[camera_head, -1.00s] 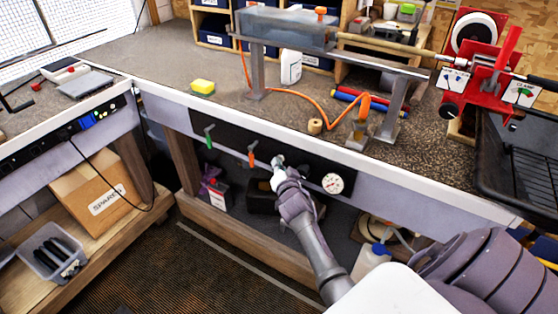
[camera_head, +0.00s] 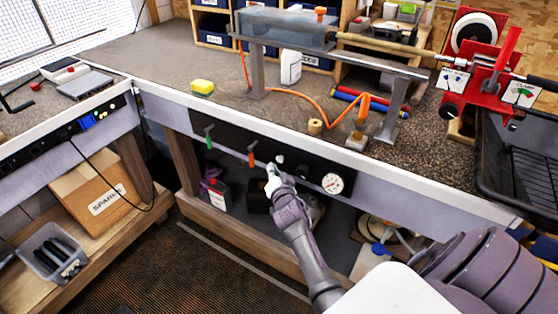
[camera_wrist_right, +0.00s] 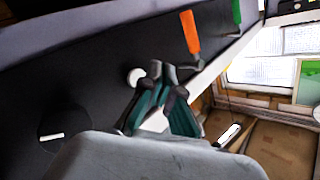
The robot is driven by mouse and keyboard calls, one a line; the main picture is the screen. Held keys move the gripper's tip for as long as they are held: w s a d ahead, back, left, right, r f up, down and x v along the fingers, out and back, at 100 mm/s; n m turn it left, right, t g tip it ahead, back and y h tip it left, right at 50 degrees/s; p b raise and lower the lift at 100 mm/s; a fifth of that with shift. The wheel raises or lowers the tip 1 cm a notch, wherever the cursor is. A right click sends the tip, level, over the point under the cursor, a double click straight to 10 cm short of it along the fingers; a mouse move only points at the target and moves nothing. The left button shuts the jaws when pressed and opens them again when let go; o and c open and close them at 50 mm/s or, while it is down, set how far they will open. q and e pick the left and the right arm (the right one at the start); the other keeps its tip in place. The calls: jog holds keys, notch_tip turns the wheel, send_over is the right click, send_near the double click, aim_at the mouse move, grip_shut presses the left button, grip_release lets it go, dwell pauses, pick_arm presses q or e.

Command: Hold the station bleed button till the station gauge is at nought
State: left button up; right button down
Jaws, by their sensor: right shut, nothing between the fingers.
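The round white bleed button (camera_head: 280,159) is on the black panel (camera_head: 232,143) under the bench edge, right of the orange lever (camera_head: 251,155). It also shows in the right wrist view (camera_wrist_right: 135,77). The white-faced gauge (camera_head: 333,184) is at the panel's right end; its needle is too small to read. My right gripper (camera_head: 271,171) is shut and empty, a little below and left of the button in the head view. In the right wrist view its closed fingertips (camera_wrist_right: 168,70) are beside the button, apart from it in the picture. My left gripper is not in view.
A green lever (camera_head: 208,137) is farther left on the panel. A black knob (camera_head: 302,171) sits between button and gauge. The bench edge overhangs the panel. The carpeted floor in front is clear.

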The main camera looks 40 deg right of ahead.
jog(key=shift+s+a, duration=0.3)
jog(key=shift+a, duration=0.35)
jog(key=shift+s+a, duration=0.25)
jog(key=shift+a, duration=0.35)
jog(key=shift+s+a, duration=0.3)
jog(key=shift+a, duration=0.35)
